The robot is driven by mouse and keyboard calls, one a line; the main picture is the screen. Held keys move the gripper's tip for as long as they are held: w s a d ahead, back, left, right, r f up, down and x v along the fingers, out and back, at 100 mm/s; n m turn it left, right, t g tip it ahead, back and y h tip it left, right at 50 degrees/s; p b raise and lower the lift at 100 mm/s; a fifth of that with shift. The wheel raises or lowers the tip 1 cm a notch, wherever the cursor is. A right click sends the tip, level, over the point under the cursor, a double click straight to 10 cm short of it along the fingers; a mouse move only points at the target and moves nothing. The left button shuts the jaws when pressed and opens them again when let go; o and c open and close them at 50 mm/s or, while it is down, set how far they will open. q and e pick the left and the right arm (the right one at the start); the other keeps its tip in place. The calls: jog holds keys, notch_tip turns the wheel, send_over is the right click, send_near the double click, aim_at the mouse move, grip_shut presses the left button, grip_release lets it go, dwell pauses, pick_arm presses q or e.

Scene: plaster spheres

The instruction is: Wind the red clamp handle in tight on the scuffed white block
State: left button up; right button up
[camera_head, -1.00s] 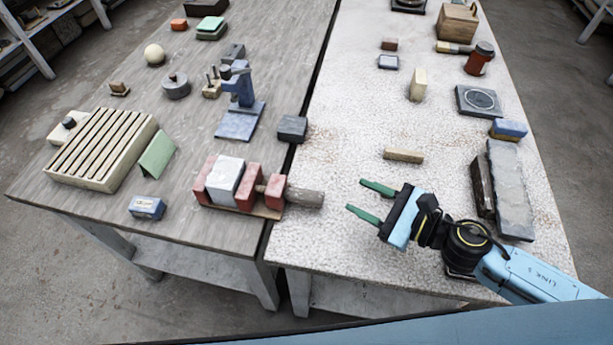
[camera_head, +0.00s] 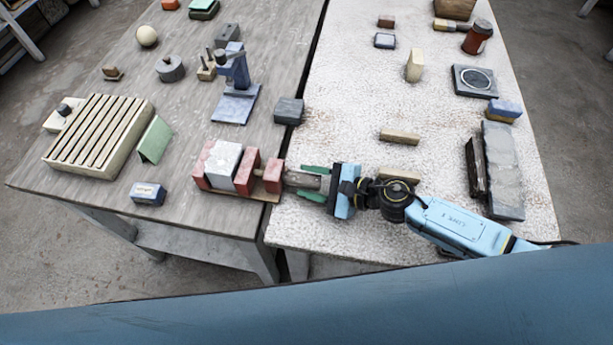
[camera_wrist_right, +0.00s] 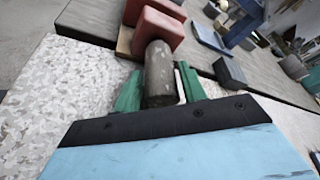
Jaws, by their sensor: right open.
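The clamp has red jaws (camera_head: 247,171) and lies on a thin wooden base on the grey table, near its right edge. The scuffed white block (camera_head: 222,164) sits between the clamp's left and middle jaws. The handle is a grey-brown cylinder (camera_head: 305,181) that sticks out right from the end red block; it also shows in the right wrist view (camera_wrist_right: 158,75). My right gripper (camera_head: 301,180) is open, with one green finger on each side of the handle. In the right wrist view the gripper (camera_wrist_right: 158,88) shows a small gap by the right finger. My left gripper is not in view.
A dark grey block (camera_head: 289,110) and a blue stand (camera_head: 235,90) stand behind the clamp. A blue box (camera_head: 148,194) and a green wedge (camera_head: 155,140) lie to its left. A wooden bar (camera_head: 399,136) lies beyond my right arm; a grey slab (camera_head: 503,170) lies to the right.

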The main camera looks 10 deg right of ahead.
jog(key=shift+w+a+f, duration=0.15)
jog(key=shift+w+a, duration=0.15)
jog(key=shift+a, duration=0.2)
jog(key=c, duration=0.7)
jog(key=shift+m+g+p, duration=0.45)
jog(key=shift+m+g, duration=0.05)
jog(key=shift+m, duration=0.1)
jog(key=shift+m+g, duration=0.3)
jog(key=shift+m, duration=0.2)
jog(key=shift+m+g, duration=0.9)
jog(key=shift+m, duration=0.3)
